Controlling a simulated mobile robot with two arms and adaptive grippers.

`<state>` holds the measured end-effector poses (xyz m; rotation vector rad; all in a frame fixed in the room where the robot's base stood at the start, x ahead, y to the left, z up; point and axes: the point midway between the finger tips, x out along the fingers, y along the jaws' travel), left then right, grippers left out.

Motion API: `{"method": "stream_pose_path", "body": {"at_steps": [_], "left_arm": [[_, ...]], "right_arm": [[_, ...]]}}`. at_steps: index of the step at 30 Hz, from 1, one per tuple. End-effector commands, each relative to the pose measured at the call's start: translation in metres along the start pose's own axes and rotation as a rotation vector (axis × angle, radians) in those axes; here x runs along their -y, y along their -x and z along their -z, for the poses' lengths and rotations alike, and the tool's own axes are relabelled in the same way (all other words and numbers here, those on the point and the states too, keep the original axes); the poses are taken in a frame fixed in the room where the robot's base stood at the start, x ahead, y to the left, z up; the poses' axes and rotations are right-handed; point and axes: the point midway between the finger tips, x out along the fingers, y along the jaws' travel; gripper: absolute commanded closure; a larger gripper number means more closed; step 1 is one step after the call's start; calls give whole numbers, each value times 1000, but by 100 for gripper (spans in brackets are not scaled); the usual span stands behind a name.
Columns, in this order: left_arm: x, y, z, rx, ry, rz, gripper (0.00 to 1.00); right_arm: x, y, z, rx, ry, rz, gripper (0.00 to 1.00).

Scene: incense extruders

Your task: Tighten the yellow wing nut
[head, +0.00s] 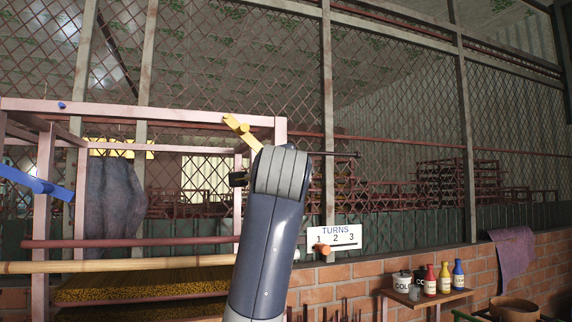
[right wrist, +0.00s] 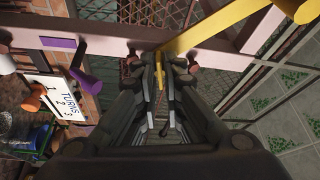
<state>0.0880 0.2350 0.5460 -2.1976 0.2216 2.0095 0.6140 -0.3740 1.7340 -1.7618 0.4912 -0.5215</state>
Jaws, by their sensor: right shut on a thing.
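The yellow wing nut (head: 242,130) is at the top right corner of the pink wooden frame in the head view, one wing rising to the upper left. In the right wrist view a long yellow wing (right wrist: 225,28) runs to the upper right, and a short yellow part lies between my fingertips. My right gripper (right wrist: 158,76) is shut on this yellow part. In the head view my right arm hides the gripper and the lower part of the nut. My left gripper is in neither view.
A white TURNS board (head: 345,238) marked 1, 2, 3 has an orange peg (head: 322,249) near the 1. A blue wing nut (head: 38,184) is at the frame's left. A purple one (right wrist: 78,58) shows in the wrist view. Bottles (head: 444,278) stand on a shelf at right.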

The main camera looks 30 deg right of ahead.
Motion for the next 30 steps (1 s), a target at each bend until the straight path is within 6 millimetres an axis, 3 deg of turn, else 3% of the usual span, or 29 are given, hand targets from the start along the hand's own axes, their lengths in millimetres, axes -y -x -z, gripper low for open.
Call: {"method": "stream_pose_path", "body": {"at_steps": [12, 28, 30], "left_arm": [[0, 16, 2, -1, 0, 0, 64], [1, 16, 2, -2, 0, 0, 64], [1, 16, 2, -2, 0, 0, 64]], "right_arm": [[0, 0, 2, -3, -161, -69, 100], [-2, 0, 2, -4, -179, -79, 100], [-2, -1, 2, -4, -179, -79, 76]]}}
